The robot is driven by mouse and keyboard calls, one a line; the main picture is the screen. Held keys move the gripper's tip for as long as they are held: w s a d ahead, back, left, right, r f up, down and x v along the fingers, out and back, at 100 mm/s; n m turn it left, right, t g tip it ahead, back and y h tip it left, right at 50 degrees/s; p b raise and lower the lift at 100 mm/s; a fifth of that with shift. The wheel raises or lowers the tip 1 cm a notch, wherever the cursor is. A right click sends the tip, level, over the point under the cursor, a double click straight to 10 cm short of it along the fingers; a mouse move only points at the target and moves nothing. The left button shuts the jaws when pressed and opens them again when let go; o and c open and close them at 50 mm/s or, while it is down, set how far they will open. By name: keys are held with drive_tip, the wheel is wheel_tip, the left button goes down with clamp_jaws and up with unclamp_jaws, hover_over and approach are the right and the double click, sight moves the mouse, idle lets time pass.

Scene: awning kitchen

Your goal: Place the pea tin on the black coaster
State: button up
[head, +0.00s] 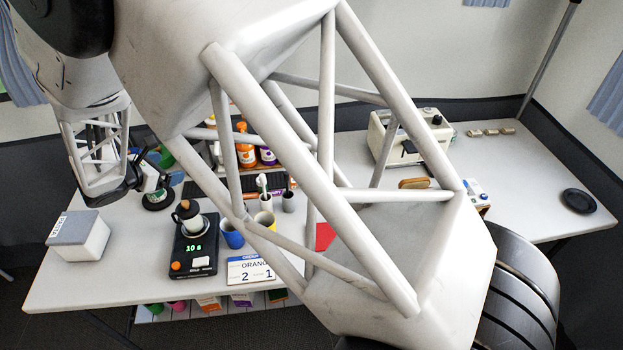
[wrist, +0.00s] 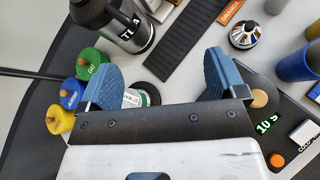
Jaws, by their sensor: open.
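A flask (wrist: 125,25) is close to the left finger. The surface around the dark disc is clear. My arm hides the middle.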

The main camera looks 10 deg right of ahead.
drive_tip(key=s+d+r+m+g, duration=0.25)
drive_tip(key=d+r+m, duration=0.2)
drive_tip(key=d, duration=0.55)
drive_tip(key=s+d+r+m+g, duration=0.25)
drive_tip(key=d+r+m, duration=0.2)
drive_tip(key=d, duration=0.55)
drive_tip(key=s+d+r+m+g, duration=0.1)
drive_tip(key=s+d+r+m, duration=0.2)
drive_tip(key=d+r, duration=0.5)
drive_tip(key=s+d+r+m+y, duration=0.1)
drive_tip(key=s+d+m+y, duration=0.2)
drive_tip(key=s+d+m, duration=0.4)
drive_tip(key=s+d+r+m+g+y, duration=0.1)
drive_tip(key=s+d+m+y, duration=0.3)
drive_tip(key=s, duration=1.4)
drive_tip(key=d+m, duration=0.3)
drive_tip(key=d, duration=0.4)
drive_tip(key=shift+d+r, duration=0.15)
drive_tip(key=shift+d, duration=0.25)
